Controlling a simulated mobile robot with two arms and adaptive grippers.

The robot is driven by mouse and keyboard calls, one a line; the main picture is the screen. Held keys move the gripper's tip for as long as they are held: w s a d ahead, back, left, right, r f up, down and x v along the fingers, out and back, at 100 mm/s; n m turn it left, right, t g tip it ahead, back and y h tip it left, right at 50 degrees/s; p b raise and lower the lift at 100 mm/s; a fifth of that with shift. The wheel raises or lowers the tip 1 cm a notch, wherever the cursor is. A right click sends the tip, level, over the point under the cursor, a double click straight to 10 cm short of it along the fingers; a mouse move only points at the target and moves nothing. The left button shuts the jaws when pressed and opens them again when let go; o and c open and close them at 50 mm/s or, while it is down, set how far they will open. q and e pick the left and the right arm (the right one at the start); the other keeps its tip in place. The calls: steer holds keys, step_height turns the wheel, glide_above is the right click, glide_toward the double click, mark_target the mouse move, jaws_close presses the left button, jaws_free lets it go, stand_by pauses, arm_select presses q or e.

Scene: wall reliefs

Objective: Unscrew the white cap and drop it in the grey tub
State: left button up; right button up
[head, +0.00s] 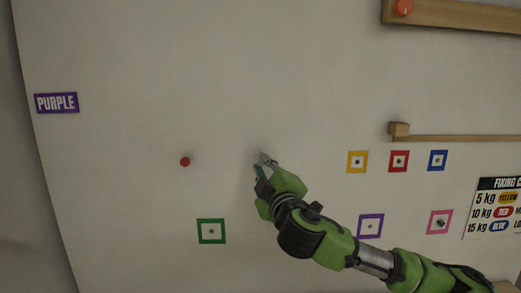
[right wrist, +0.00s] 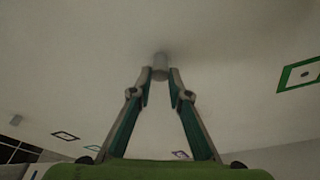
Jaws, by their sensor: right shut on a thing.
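The white cap (right wrist: 160,61) shows in the right wrist view as a small pale cylinder against the white wall. My right gripper (right wrist: 160,75) is shut on it, with one fingertip on each side. In the head view my right gripper (head: 262,163) is at the wall near the middle of the picture, and the cap cannot be clearly made out there. The grey tub is not in view. My left gripper is not in view.
A red knob (head: 185,161) is left of my right gripper. A green square frame (head: 211,231) is lower left. Yellow (head: 357,161), red and blue frames are to the right. A wooden ledge (head: 455,138) and a wooden bar (head: 450,14) are farther right.

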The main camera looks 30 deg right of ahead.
stand_by(0.3)
steer(key=n+p, duration=0.1)
steer(key=n, duration=0.2)
steer(key=shift+r+g+y, duration=0.1)
steer(key=shift+g+y, duration=0.2)
steer(key=shift+n, duration=1.4)
steer(key=shift+r+n+g+y, duration=0.1)
steer(key=shift+n+g+y, duration=0.25)
steer(key=shift+n, duration=0.25)
steer(key=n+g, duration=0.1)
steer(key=n, duration=0.2)
steer(key=shift+n, duration=0.3)
steer(key=shift+s, duration=0.1)
